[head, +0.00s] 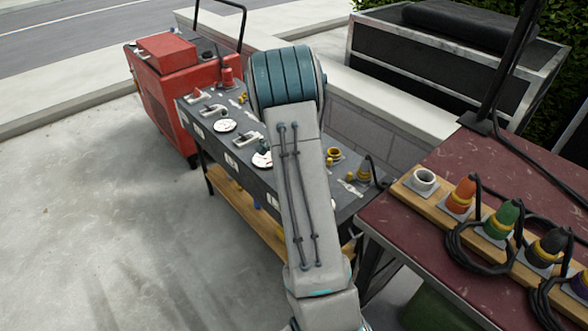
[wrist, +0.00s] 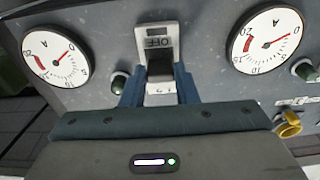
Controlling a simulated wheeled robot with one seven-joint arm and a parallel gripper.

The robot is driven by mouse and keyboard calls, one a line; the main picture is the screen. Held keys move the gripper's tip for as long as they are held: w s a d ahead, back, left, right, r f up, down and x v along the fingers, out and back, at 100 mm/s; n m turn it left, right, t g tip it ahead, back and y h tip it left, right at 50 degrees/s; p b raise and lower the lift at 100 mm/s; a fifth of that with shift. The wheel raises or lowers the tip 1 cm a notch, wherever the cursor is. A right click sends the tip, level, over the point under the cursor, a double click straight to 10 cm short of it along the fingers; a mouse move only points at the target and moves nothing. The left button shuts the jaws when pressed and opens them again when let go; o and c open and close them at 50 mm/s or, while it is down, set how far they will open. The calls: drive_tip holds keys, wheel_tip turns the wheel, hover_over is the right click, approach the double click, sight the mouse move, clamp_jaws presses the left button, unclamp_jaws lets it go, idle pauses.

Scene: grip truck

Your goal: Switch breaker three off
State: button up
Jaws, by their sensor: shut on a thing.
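In the wrist view, a breaker switch (wrist: 157,40) with a light grey plate marked OFF sits on the dark panel (wrist: 100,50) between two dials. Its lever (wrist: 160,87) is between the two blue fingers of my gripper (wrist: 160,92), which is shut on it. The OFF marking stays uncovered, above the lever in the picture. The number of this breaker cannot be read. In the head view, my arm hides the gripper and this switch; other breakers (head: 212,110) show on the panel's left part.
White dials with red marks, a left one (wrist: 57,57) and a right one (wrist: 267,40), flank the switch, with dark knobs (wrist: 118,80) close by. A red generator (head: 170,80) stands left of the panel table. A maroon table (head: 440,230) with coloured plugs (head: 505,215) is at right. Concrete floor at left is clear.

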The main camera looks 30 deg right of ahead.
drive_tip(key=a+h+b, duration=0.1)
drive_tip(key=a+f+h+b, duration=0.1)
drive_tip(key=h+b, duration=0.1)
drive_tip(key=shift+s+h, duration=0.1)
drive_tip(key=shift+h, duration=0.2)
drive_tip(key=shift+a+t+h+b, duration=0.25)
drive_tip(key=shift+t+h+b, duration=0.15)
drive_tip(key=shift+h+b, duration=0.6)
drive_tip(key=shift+s, duration=0.1)
drive_tip(key=o, duration=1)
drive_tip(key=p+v, duration=0.2)
drive_tip(key=v, duration=1.2)
